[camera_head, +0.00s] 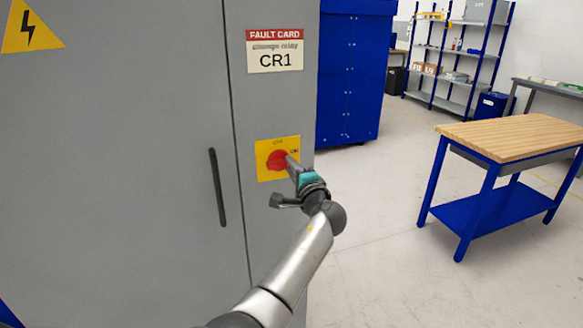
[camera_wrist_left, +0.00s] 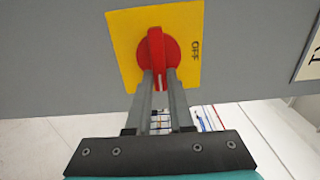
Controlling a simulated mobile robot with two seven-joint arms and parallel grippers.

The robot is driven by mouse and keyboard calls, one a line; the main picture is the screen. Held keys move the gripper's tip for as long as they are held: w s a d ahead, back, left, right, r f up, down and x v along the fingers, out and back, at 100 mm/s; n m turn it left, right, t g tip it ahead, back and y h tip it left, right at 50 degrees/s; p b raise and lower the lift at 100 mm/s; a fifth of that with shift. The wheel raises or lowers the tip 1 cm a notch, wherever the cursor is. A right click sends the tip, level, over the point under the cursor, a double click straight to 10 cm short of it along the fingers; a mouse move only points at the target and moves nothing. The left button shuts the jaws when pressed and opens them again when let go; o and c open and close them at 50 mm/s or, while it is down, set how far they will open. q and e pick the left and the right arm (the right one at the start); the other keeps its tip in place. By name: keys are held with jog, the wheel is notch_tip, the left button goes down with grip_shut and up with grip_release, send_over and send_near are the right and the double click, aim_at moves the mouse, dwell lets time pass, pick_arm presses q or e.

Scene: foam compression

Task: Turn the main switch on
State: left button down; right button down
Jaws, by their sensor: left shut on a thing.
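The main switch is a red rotary knob (camera_head: 277,160) on a yellow plate (camera_head: 263,173) on the grey cabinet's front. In the head view, OFF is at the plate's top and ON at its right. In the left wrist view the red knob (camera_wrist_left: 157,45) has a raised bar running up and down the picture, at right angles to the direction of the OFF word on the yellow plate (camera_wrist_left: 190,78). My right gripper is not in view.
The grey cabinet (camera_head: 130,150) has a dark door handle (camera_head: 217,187), a warning sign (camera_head: 31,27) and a CR1 fault card (camera_head: 274,51). A blue cabinet (camera_head: 349,80) stands behind it. A wood-topped workbench (camera_head: 520,136) is at right, with open floor between.

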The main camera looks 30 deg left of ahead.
pick_arm(q)
jog(key=shift+r, duration=0.1)
jog(key=c, duration=0.8)
grip_release()
jog(key=v, duration=1.5)
jog(key=shift+s, duration=0.1)
